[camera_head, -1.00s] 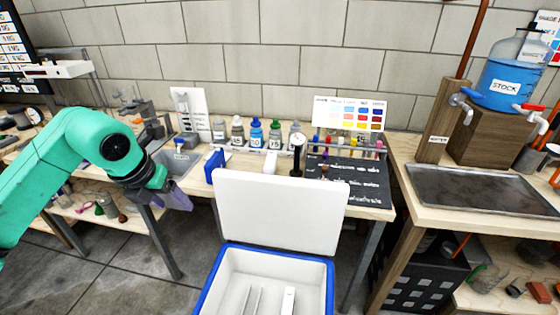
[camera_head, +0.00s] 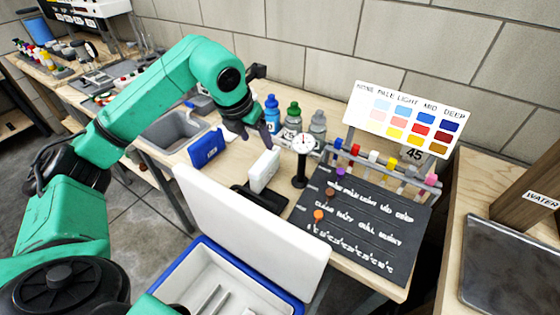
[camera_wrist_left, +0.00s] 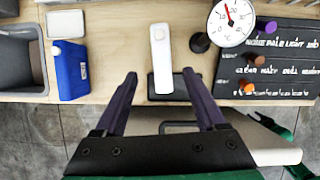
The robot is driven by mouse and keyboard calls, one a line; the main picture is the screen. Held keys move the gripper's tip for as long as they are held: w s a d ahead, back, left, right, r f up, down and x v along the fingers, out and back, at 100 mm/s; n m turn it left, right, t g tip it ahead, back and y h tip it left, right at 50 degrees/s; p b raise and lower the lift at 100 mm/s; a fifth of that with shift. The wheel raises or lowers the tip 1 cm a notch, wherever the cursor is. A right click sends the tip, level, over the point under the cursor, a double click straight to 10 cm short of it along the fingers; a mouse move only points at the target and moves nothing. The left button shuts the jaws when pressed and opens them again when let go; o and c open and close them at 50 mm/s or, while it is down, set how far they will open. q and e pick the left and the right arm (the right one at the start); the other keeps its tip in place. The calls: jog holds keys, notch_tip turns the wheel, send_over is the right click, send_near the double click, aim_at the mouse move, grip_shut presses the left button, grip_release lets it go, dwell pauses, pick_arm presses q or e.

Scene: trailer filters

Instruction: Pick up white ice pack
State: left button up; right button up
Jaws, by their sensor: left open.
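The white ice pack (camera_head: 264,170) is a slim white block standing upright on the bench, at a small black stand (camera_head: 268,202). In the left wrist view the ice pack (camera_wrist_left: 161,62) shows from above, ahead of my fingers and roughly centred between them. My left gripper (camera_head: 257,133) is open and empty, just behind and above the ice pack in the head view. Its two dark purple fingers (camera_wrist_left: 159,76) are spread wide in the wrist view, and neither clearly touches the pack. My right gripper is not in view.
A blue pack (camera_head: 207,148) stands left of the white one. A round dial gauge (camera_head: 302,145) and a dark lettered board (camera_head: 365,220) are to its right. Bottles (camera_head: 291,119) stand behind. An open blue-and-white cooler (camera_head: 205,268) is in front, its raised lid (camera_head: 250,235) near the bench edge.

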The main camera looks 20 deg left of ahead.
aim_at(263, 161)
pick_arm(q)
jog(key=x, duration=0.4)
jog(key=p+x, duration=0.1)
jog(key=shift+s+a+f, duration=0.25)
jog(key=shift+f, duration=0.3)
jog(key=x, duration=0.2)
jog(key=p+x, duration=0.1)
jog(key=x, duration=0.1)
jog(key=p+x, duration=0.1)
jog(key=x, duration=0.1)
jog(key=shift+s+d+f, duration=0.2)
jog(key=shift+s+d, duration=0.1)
jog(key=shift+d, duration=0.05)
jog(key=shift+w+f, duration=0.1)
jog(key=shift+f, duration=0.05)
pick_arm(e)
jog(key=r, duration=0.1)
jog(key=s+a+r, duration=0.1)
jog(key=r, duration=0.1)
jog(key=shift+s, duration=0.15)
pick_arm(q)
jog(key=shift+f+b, duration=0.2)
jog(key=shift+b, duration=0.25)
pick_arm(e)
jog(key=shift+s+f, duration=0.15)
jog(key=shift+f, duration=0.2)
pick_arm(q)
grip_shut()
